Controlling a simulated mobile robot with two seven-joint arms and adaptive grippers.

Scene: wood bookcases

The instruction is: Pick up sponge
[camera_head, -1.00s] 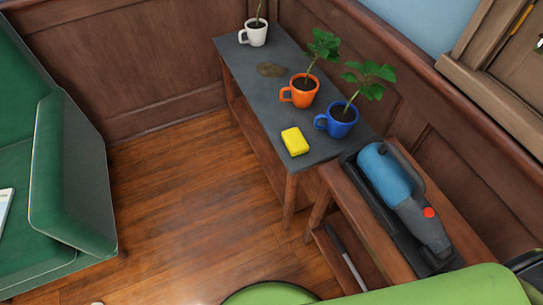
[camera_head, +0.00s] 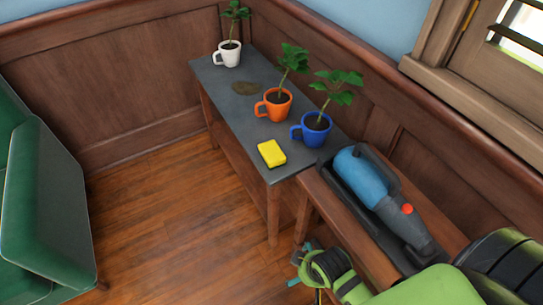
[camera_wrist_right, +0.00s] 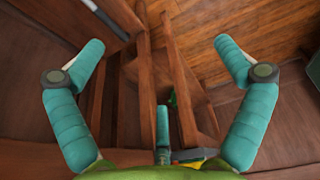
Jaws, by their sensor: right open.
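The yellow sponge (camera_head: 271,153) lies flat on the near end of the dark grey top of the low wooden bookcase (camera_head: 215,80), close to its front edge. My right gripper (camera_head: 302,264) is below and to the right of the sponge in the head view, low in front of the wooden furniture and apart from the sponge. In the right wrist view its two teal fingers (camera_wrist_right: 160,52) are spread wide with nothing gripped between them. Wooden posts and floor show beyond them. My left gripper is not in view.
Blue (camera_head: 311,131), orange (camera_head: 274,105) and white (camera_head: 229,54) plant mugs stand behind the sponge. A blue handheld vacuum (camera_head: 368,178) lies on the adjoining wooden stand (camera_head: 445,226). A green sofa (camera_head: 40,215) is at left. The wooden floor (camera_head: 165,215) between is clear.

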